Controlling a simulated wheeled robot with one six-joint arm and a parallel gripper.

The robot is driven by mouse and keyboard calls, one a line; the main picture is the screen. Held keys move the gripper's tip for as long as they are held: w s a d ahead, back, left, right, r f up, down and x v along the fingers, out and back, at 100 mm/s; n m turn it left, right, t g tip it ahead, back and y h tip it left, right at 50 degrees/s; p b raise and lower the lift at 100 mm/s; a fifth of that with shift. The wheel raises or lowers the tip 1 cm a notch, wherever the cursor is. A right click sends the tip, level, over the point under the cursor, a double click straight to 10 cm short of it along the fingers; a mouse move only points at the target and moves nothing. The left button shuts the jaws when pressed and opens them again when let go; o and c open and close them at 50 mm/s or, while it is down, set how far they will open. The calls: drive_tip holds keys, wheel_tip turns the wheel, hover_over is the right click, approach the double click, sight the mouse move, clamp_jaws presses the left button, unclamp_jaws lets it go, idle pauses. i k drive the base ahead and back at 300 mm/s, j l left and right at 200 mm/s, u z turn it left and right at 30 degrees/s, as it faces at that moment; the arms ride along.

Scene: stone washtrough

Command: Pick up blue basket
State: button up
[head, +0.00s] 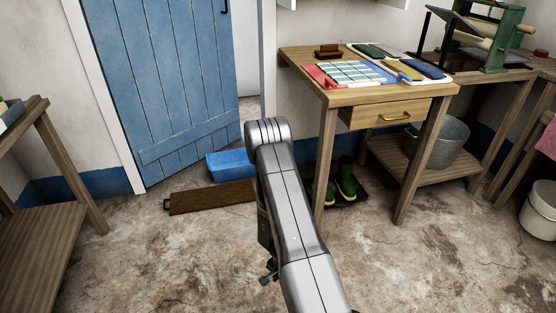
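A bright blue box-like thing (231,165), which looks like the blue basket, stands on the floor in front of the blue door's right edge in the head view. Its right end is hidden behind my arm. My arm rises through the middle of the picture and bends away at the top. A small dark part, perhaps of my gripper (268,275), shows low on the arm's left side. Its fingertips cannot be made out, and nothing is seen held.
A brown board (205,197) lies on the floor just before the blue thing. A wooden table (340,98) with a drawer stands right, with green boots (346,180) beneath. A wooden stand (40,200) is left. The front floor is clear.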

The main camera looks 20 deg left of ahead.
sight(231, 164)
drive_tip(key=i+j+z, duration=0.25)
drive_tip(key=j, duration=0.25)
drive_tip(key=i+j+z, duration=0.25)
drive_tip(key=j, duration=0.3)
drive_tip(key=j+z, duration=0.25)
drive_tip(key=j, duration=0.3)
drive_tip(key=j+z, duration=0.25)
drive_tip(key=j, duration=0.4)
drive_tip(key=i+j, duration=0.1)
drive_tip(key=j, duration=2.15)
drive_tip(key=i+z, duration=0.05)
drive_tip(key=i, duration=0.05)
